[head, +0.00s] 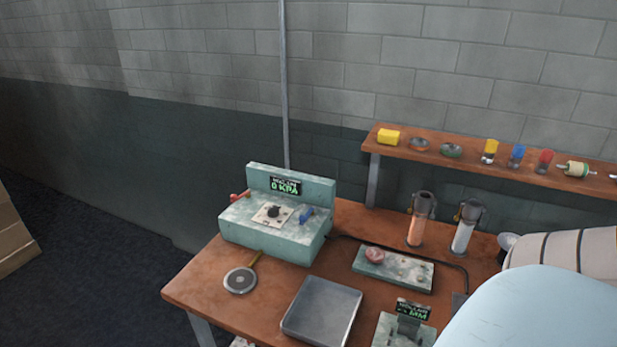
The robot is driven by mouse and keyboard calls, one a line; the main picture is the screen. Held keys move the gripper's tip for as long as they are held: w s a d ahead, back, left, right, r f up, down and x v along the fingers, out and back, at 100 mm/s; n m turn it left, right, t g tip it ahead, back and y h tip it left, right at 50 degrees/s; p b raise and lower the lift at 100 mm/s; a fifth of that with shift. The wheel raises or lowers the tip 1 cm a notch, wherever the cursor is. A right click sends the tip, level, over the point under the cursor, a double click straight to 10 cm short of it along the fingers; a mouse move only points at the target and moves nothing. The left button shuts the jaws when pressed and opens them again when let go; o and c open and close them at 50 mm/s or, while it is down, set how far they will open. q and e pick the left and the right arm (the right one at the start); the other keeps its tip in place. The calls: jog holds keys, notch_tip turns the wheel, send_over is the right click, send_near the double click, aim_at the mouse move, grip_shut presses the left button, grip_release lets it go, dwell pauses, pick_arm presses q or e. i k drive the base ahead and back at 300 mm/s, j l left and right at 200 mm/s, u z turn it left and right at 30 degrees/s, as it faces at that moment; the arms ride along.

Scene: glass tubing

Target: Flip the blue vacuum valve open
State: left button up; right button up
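The blue vacuum valve (306,214) is a small blue lever on top of the teal vacuum box (270,240), near its right side. It is too small to tell clearly which way the lever is set. The upright panel behind it carries a display (286,187) whose green digits read 0 KPA. A dark knob (273,212) on a pale plate sits left of the valve, and a small red part (235,197) is at the box's left edge. Neither gripper is in view.
The box stands on a wooden table (210,275). Nearby are a round disc with a handle (240,280), a grey tray (321,311), a mottled slab (393,270), a second display unit (405,327) and two tube-like burners (421,218). A shelf (470,160) holds small coloured items. A cable runs behind the slab.

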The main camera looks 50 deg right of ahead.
aim_at(303, 219)
jog(key=z, duration=1.55)
